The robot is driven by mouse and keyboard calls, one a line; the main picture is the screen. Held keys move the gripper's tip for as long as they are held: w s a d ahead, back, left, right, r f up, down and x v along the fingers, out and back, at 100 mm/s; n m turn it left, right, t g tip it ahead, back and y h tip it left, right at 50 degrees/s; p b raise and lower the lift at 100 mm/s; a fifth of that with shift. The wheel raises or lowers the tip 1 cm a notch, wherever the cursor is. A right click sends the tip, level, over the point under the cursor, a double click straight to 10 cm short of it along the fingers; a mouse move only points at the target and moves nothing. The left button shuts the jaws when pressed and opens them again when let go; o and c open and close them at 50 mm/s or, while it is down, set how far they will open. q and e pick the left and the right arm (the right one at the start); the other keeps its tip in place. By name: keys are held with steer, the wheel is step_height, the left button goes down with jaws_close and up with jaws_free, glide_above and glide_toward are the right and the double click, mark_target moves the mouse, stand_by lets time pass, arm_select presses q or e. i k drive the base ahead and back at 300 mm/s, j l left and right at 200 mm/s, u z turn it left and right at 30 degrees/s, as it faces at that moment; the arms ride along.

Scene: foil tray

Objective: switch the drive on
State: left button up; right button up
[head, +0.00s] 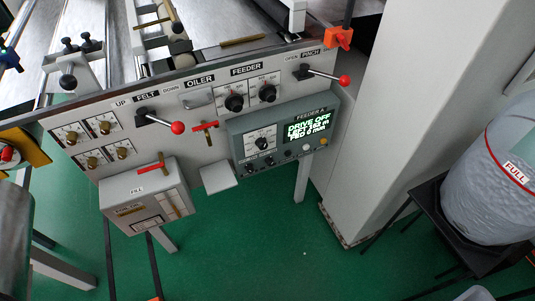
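The grey control box (240,148) labelled FEEDER A is fixed to the front of the machine panel. Its display (308,127) reads DRIVE OFF in green, with smaller lines below that I cannot read surely. A dark rotary knob (262,143) on a white plate sits left of the display. A row of small controls runs along the box's lower edge, with dark ones at the left, a pale one (306,148) and a yellow one (324,141) at the right. Their labels are too small to read. Neither of my grippers can be made out.
A red-knobbed FELT lever (177,128) and a red-knobbed PINCH lever (344,82) stick out from the panel. A FILL box (117,188) hangs lower left. A pale pillar (405,120) and a drum labelled FULL (480,185) stand right. Green floor is open below.

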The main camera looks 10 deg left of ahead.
mark_target(249, 168)
steer(key=i+l+u, duration=0.1)
steer(key=i+l, duration=0.9)
steer(key=l, duration=0.1)
